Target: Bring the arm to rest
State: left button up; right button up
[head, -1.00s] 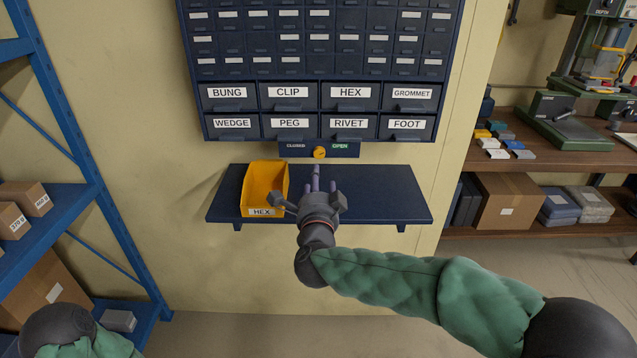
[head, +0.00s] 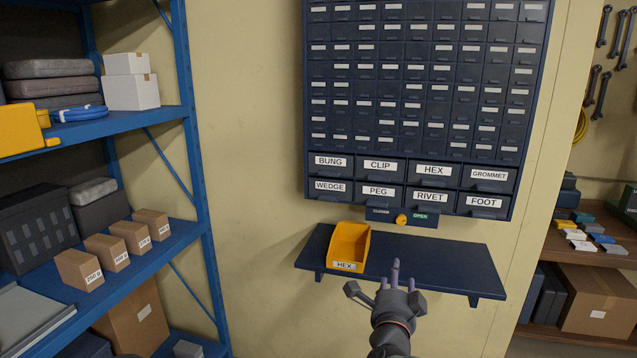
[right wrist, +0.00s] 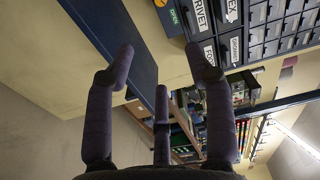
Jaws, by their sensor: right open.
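My right gripper (head: 393,275) is in front of the dark blue wall shelf, near its front edge and right of the yellow bin. In the right wrist view its fingers (right wrist: 160,85) are spread apart with nothing between them. The yellow bin (head: 352,243), labelled HEX, sits on the left part of the shelf (head: 440,262); its contents are not visible. My left gripper is out of view.
A dark cabinet of small drawers (head: 420,100) hangs above the shelf, with labelled larger drawers below and a yellow knob (head: 401,220) beneath. A blue rack (head: 195,150) with boxes stands at left. A wooden workbench shelf (head: 590,255) is at right.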

jog(key=s+a+f+n+g+y+p, duration=0.15)
jog(key=f+n, duration=0.25)
jog(key=f, duration=0.6)
jog(key=s+a+f+n+g+y+p, duration=0.1)
jog(key=s+f+n+g+y, duration=0.15)
jog(key=f, duration=0.85)
jog(key=s+a+f+n+g+y+p, duration=0.1)
jog(key=f+n+g+y+p, duration=0.2)
jog(key=f, duration=0.7)
pick_arm(q)
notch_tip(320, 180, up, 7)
jog(key=p, duration=0.1)
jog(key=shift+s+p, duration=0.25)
jog(key=shift+p, duration=0.1)
pick_arm(e)
jog(key=s+a+f+n+g, duration=0.1)
jog(key=s+f+n+g, duration=0.1)
jog(key=s+f, duration=0.3)
jog(key=s+a+f+n+g+y, duration=0.1)
jog(key=s+f+n+g, duration=0.2)
jog(key=s, duration=0.9)
jog(key=s+a+f+n+g+y, duration=0.1)
jog(key=s+a+f+n+g, duration=0.1)
jog(key=s+f+g, duration=0.3)
jog(key=s+f, duration=0.4)
jog(key=shift+s, duration=0.15)
